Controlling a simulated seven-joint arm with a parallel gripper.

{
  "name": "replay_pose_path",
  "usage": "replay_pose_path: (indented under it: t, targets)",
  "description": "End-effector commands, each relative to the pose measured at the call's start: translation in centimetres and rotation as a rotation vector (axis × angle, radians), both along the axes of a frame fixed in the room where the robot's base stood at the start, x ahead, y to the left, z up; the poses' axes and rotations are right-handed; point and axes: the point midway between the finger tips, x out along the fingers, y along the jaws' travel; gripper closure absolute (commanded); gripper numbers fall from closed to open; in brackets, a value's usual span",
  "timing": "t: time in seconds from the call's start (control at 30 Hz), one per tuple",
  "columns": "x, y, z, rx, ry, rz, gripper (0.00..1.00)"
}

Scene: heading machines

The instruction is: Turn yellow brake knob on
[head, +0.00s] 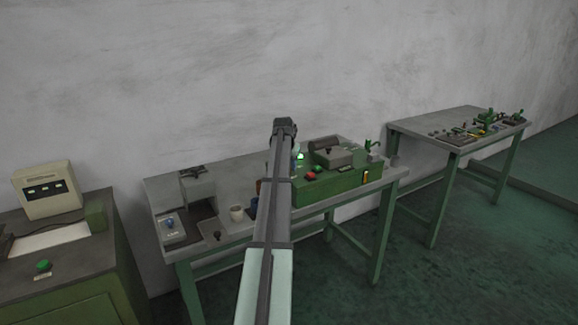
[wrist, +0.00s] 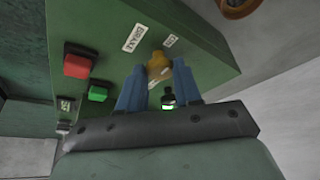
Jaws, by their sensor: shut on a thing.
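The yellow brake knob (wrist: 158,66) sits on the face of a green machine box (wrist: 205,30) in the wrist view. A white BRAKE label (wrist: 135,38) and a smaller label (wrist: 170,41) are beside it. My gripper (wrist: 158,77) has its two blue fingers on either side of the knob and is shut on it. The fingers cover part of the knob's sides. In the head view the green box (head: 325,188) stands on the workbench.
A red button (wrist: 77,66) and a green button (wrist: 98,92) lie left of the fingers. A lit lamp (wrist: 168,101) shows between the fingers. A white cup (head: 237,213) stands on the bench. A second table (head: 420,127) is at right, a green cabinet (head: 70,260) at left.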

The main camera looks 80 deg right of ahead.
Motion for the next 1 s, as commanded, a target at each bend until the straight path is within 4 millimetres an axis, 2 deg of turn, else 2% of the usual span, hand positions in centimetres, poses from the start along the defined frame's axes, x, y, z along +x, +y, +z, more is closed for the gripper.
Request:
replay_pose_path:
  t: [0.43,0.47,0.5,0.7,1.0]
  targets:
    - [-0.02,-0.03,0.02,-0.001,0.000,-0.010,0.97]
    - [-0.01,-0.02,0.02,0.000,0.000,-0.010,0.64]
    - [-0.01,-0.02,0.02,0.000,0.000,-0.010,0.60]
    - [0.00,-0.01,0.00,0.000,0.000,-0.009,0.41]
    - [0.01,0.09,0.23,0.000,0.000,-0.008,0.41]
